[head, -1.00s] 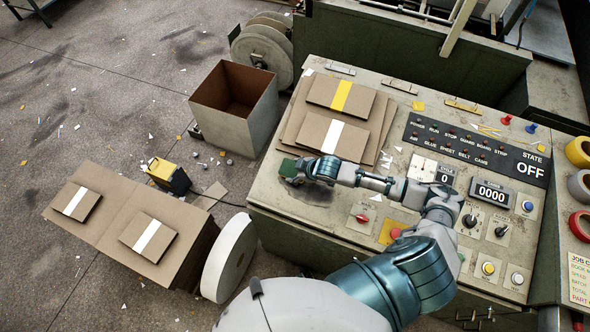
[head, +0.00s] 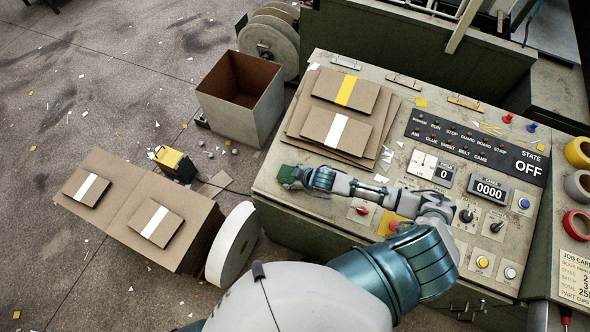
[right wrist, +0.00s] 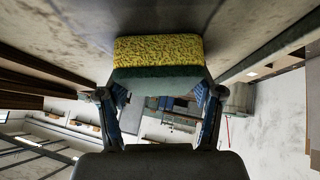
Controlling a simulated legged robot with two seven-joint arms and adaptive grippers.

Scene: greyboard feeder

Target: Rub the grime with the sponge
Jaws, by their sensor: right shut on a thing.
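My right gripper (head: 297,177) is shut on the sponge, low over the left part of the sloping control panel (head: 335,207). The sponge (head: 286,174) shows green in the head view. In the right wrist view it has a yellow face (right wrist: 158,49) towards the panel and a green layer on the gripper side, between the two fingers (right wrist: 160,105). A dark grime smear (right wrist: 200,18) shows on the panel beyond the sponge in the wrist view. In the head view the hand hides most of it. I cannot tell whether the sponge touches the panel. My left gripper is out of view.
A stack of greyboard sheets (head: 300,120) with two banded pieces lies just behind the hand. Switches and a red knob (head: 362,210) are to its right.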

